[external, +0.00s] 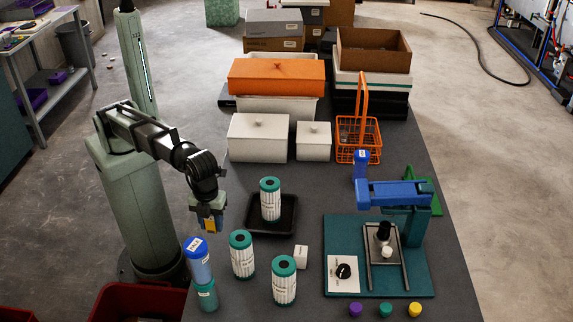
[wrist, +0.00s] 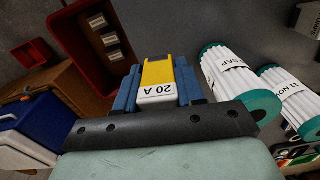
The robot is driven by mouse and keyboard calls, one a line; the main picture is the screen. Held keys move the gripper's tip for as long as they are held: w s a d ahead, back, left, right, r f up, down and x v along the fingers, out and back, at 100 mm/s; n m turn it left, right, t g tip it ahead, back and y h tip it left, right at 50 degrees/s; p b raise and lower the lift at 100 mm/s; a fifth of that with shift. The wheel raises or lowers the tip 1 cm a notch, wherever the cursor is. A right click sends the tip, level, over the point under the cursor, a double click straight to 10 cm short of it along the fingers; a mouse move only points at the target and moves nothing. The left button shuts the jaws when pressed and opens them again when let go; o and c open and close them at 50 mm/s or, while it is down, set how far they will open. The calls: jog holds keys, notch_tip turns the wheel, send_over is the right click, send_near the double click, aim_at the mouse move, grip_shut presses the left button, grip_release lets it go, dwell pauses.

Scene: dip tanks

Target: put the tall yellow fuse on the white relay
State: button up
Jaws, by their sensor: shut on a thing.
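My gripper (external: 211,221) hangs at the left edge of the dark table, above and beside the blue and teal cylinders. Its blue fingers are shut on the yellow fuse (external: 209,224), clear of the table. In the wrist view the yellow fuse (wrist: 157,80) sits between the fingers, its white end marked "20 A" towards the camera. A small white block (external: 301,257), which looks like the white relay, stands on the table to the right of my gripper, between the teal-capped cartridges. I cannot make it out in the wrist view.
Teal-capped cartridges (external: 242,255) stand near the block, one on a black tray (external: 288,228). A blue cylinder (external: 198,262) stands below my gripper. A teal board with a blue-armed fixture (external: 400,190) is at the right. A red bin (external: 118,302) is on the floor.

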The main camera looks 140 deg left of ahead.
jog(key=w+a, duration=0.1)
jog(key=a, duration=0.3)
notch_tip(320, 180, up, 5)
jog(key=n, duration=0.1)
send_over(301, 251)
jog(key=shift+f, duration=4.3)
jog(key=shift+f, duration=0.15)
jog(key=o, duration=1.1)
jog(key=shift+c, duration=0.2)
notch_tip(301, 251, up, 12)
jog(key=shift+r, duration=0.2)
